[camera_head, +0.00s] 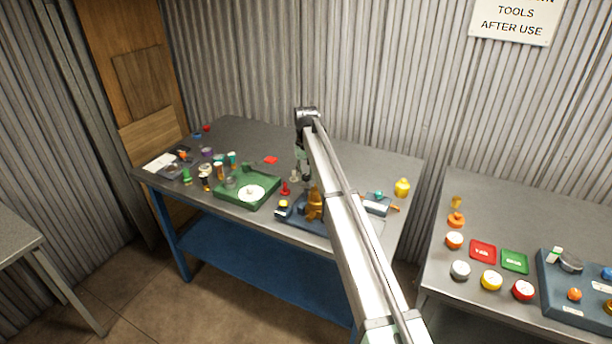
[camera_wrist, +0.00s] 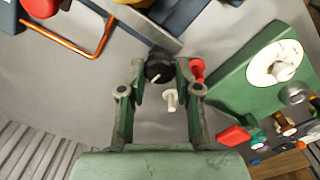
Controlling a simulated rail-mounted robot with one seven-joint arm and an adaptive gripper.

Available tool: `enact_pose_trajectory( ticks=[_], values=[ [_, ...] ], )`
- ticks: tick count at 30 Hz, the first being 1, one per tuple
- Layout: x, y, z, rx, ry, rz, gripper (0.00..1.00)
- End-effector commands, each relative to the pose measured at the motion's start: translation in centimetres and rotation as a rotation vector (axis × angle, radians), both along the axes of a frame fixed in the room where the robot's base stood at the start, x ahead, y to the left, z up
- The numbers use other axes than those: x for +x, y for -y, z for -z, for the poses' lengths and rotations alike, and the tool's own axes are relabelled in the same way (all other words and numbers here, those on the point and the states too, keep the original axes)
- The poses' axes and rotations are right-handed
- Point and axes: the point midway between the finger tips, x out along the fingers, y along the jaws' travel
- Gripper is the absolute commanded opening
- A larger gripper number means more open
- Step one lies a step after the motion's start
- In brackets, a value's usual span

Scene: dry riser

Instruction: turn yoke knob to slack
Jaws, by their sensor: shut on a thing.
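A black round knob (camera_wrist: 158,72) with a pale pointer mark sits between the fingertips of my gripper (camera_wrist: 161,75) in the wrist view. The fingers are shut on it from both sides. In the head view my gripper (camera_head: 304,172) hangs over the bench beside a blue-grey fixture with an orange-brown body (camera_head: 315,205). The knob cannot be made out there. My arm hides part of the fixture. I cannot read the knob's setting.
A white peg (camera_wrist: 171,100) stands close between my fingers, and a red peg (camera_wrist: 197,70) is just right of them. A green tray (camera_head: 232,197) with a white disc lies left of the fixture. A yellow object (camera_head: 402,187) stands at the bench's right end.

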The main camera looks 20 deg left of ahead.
Motion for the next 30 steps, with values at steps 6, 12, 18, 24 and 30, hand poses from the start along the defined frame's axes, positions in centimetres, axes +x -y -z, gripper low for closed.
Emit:
enact_pose_trajectory(
  ticks=[6, 12, 18, 24, 30],
  values=[
    [-0.08, 0.04, 0.15, -0.001, -0.002, -0.087, 0.0],
    [-0.09, 0.04, 0.12, -0.001, -0.002, -0.119, 0.0],
    [-0.09, 0.04, 0.11, -0.001, -0.002, -0.125, 0.0],
    [-0.09, 0.04, 0.1, -0.002, -0.002, -0.124, 0.36],
    [-0.07, 0.02, 0.07, -0.001, -0.002, -0.123, 0.58]
  ],
)
